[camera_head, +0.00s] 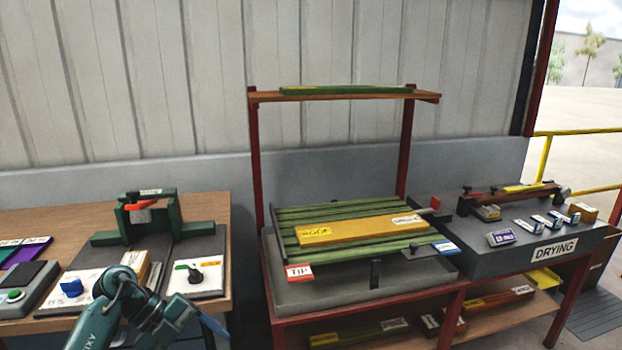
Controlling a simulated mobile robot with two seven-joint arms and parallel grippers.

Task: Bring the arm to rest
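One of my arms, teal and dark grey, comes in from the bottom left, apparently the left one. Its wrist bends down in front of the left bench. The left gripper (207,326) is at the low end of it, small and partly cut off by the bottom edge. I cannot tell whether its fingers are open or shut, or whether the blue strip beside it is part of it. No right gripper shows.
The wooden bench (215,205) at left bears a green fixture (150,215) and control panels. A red-framed stand (390,302) holds green slats and a yellow board (360,230). A grey drying table (490,262) with small boxes stands at right. Bare floor lies at far right.

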